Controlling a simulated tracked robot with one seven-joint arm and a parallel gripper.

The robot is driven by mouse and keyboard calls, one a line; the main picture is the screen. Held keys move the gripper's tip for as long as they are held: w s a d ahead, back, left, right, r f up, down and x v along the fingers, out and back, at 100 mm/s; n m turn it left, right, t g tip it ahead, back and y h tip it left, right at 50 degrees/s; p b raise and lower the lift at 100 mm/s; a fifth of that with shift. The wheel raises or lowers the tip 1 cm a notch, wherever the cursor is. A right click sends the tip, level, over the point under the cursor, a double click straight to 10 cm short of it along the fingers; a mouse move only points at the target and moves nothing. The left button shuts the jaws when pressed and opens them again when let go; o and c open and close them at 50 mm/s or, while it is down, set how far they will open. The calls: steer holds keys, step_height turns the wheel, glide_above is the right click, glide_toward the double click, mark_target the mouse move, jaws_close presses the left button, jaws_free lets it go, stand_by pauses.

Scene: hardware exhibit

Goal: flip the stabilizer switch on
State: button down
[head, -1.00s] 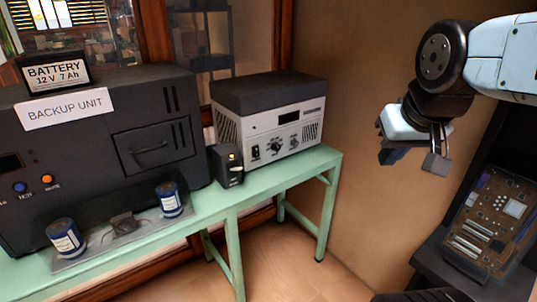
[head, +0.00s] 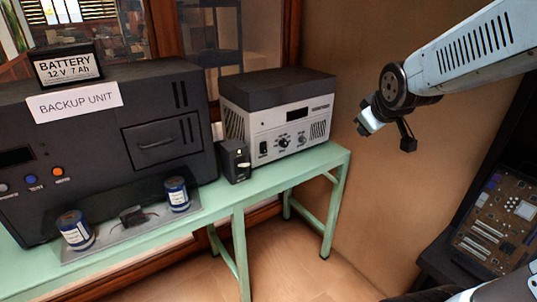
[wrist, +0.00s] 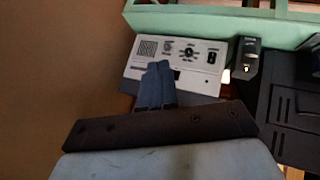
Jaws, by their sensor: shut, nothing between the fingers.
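A white unit (head: 278,125) with a dark top stands at the right end of the green table. Its front has a display, knobs and a dark rocker switch (head: 263,148), whose setting I cannot make out. A small black box (head: 234,160) with a light-coloured part on its front stands just left of it. No readable label tells which is the stabilizer. My gripper (head: 362,129) is up to the right of the white unit, apart from it. In the wrist view its blue fingers (wrist: 158,66) are together and empty, overlapping the white unit's front (wrist: 140,60); the switch (wrist: 212,57) shows beside them.
The big black backup unit (head: 75,145) fills the table's left, with a battery (head: 68,66) on top. Two blue cans (head: 75,230) stand on a grey plate before it. A dark shelf with a circuit board (head: 495,220) is at right. The air before the white unit is clear.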

mark_target(265, 153)
steer(key=w+a+f+n+t+y, duration=0.2)
steer(key=w+a+f+n, duration=0.35)
steer(key=w+f, duration=0.2)
steer(key=w+a+f+n+t+y, duration=0.1)
steer(key=w+a+f+n+y, duration=0.1)
steer(key=w+a+f+n, duration=0.45)
steer(key=w+a+f+n+y, duration=0.2)
steer(key=a+f+n+y, duration=0.1)
steer(key=a+f+n, duration=0.1)
steer(key=shift+a+f+n+y, duration=0.3)
steer(key=shift+f+n, duration=0.5)
steer(key=shift+n, duration=0.1)
steer(key=x, duration=1.4)
steer(key=shift+a, duration=0.1)
